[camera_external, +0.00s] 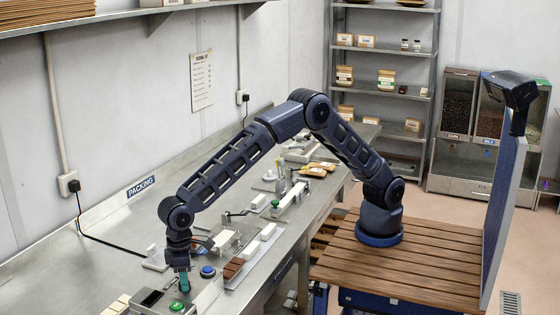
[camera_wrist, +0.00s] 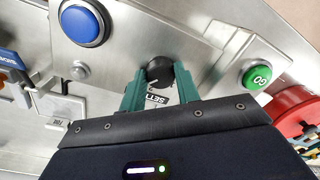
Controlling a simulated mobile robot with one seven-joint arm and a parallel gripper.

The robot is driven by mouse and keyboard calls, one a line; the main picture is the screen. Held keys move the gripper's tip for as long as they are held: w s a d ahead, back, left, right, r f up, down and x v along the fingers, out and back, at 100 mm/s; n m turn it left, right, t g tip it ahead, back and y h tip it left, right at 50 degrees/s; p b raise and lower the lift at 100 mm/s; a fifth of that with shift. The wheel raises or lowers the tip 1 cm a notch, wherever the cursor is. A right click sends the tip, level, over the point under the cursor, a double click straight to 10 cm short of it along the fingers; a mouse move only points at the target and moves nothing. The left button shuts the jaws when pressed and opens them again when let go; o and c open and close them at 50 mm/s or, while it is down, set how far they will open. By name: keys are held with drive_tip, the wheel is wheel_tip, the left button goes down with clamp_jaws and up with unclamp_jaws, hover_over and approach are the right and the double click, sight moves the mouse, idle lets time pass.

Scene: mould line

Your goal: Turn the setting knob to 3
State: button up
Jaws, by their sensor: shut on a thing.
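The setting knob (camera_wrist: 160,71) is a small dark round knob on the metal panel (camera_wrist: 215,45) in the wrist view. Part of a label reading "SETT" (camera_wrist: 157,99) shows beside it. My gripper (camera_wrist: 160,80) has its two teal fingers on either side of the knob and is shut on it. The numbers around the knob are hidden or too small to read, so I cannot tell its setting. In the external view my gripper (camera_external: 184,281) points down at the panel on the bench, and the knob is hidden there.
A blue button (camera_wrist: 82,22) and a green GO button (camera_wrist: 257,76) flank the knob. A red round part (camera_wrist: 297,112) lies at the right edge. In the external view, brown blocks (camera_external: 233,268) and white moulds (camera_external: 267,232) sit on the bench close to my arm.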

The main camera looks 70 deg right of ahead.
drive_tip(key=shift+m, duration=1.2)
drive_tip(key=o, duration=1)
drive_tip(key=shift+c, duration=0.2)
drive_tip(key=shift+r, duration=0.1)
wheel_tip(320, 180, up, 11)
drive_tip(key=shift+d+f, duration=0.2)
drive_tip(key=shift+d, duration=0.05)
